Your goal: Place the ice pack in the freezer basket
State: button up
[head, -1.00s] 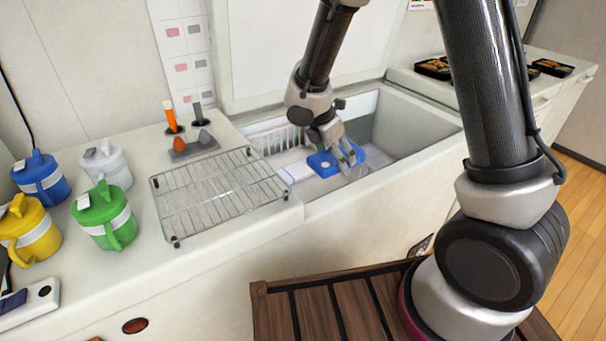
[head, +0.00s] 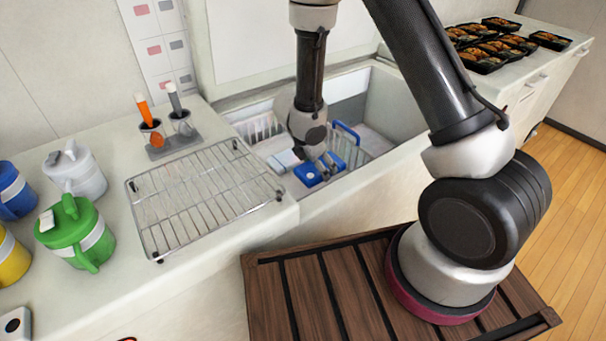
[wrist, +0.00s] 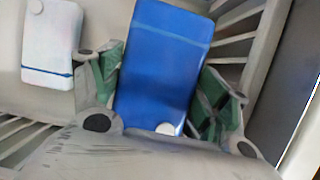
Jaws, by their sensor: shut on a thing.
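My gripper (head: 322,162) points down inside the open chest freezer (head: 398,108). Its fingers are shut on the sides of a blue ice pack (head: 307,176), which fills the space between the green finger pads in the wrist view (wrist: 163,62). A white wire basket with a blue handle (head: 347,129) is in the freezer, close behind and right of the gripper. Another white wire basket (head: 256,128) stands at the freezer's left end. I cannot tell whether the held pack touches the basket or the floor below.
A white pack with a blue stripe (wrist: 48,45) lies left of the held pack. A wire rack (head: 205,197) lies on the counter left of the freezer, near several coloured jugs (head: 75,230). Black food trays (head: 483,58) stand at the back right.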

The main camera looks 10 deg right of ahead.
aim_at(310, 170)
notch_tip(310, 170, down, 9)
jog(key=shift+f, duration=0.15)
dwell(0.4)
jog(key=o, duration=1.2)
jog(key=shift+f, duration=0.1)
jog(key=shift+o, duration=0.2)
jog(key=v, duration=1.2)
